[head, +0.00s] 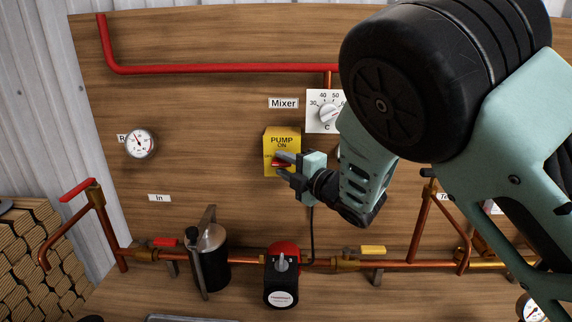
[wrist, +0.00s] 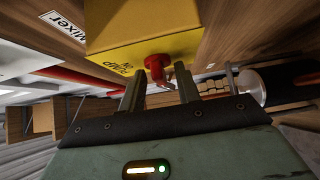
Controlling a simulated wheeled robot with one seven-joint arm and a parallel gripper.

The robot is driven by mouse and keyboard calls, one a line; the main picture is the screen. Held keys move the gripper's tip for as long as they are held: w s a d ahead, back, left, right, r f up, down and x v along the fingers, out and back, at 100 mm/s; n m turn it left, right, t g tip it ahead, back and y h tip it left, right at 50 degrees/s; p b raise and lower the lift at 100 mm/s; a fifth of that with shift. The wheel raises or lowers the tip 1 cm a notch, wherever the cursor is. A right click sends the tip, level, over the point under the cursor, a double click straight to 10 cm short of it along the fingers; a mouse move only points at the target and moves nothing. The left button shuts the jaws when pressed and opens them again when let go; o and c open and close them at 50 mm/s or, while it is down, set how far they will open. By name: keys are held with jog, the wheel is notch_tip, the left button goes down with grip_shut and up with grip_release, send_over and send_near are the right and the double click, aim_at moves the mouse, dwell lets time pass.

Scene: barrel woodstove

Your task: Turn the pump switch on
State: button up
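The yellow pump switch box (head: 281,143) is mounted on the wooden panel, labelled "PUMP ON" at its top. Its red knob (head: 281,163) is partly hidden behind my gripper's fingers in the head view. The box also shows in the wrist view (wrist: 140,32), with the red knob (wrist: 156,63) sticking out from its face. My gripper (head: 281,164) is right in front of the box. In the wrist view its two fingers (wrist: 160,92) stand apart with a gap between them, and the red knob lies just beyond that gap. I cannot tell whether a finger touches the knob.
The white mixer dial (head: 326,112) is up and right of the box. The red-and-black pump (head: 283,272), copper pipes and a dark cylinder (head: 211,262) lie below. A round gauge (head: 140,144) is at left. Bare panel lies left of the box.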

jog(key=c, duration=0.6)
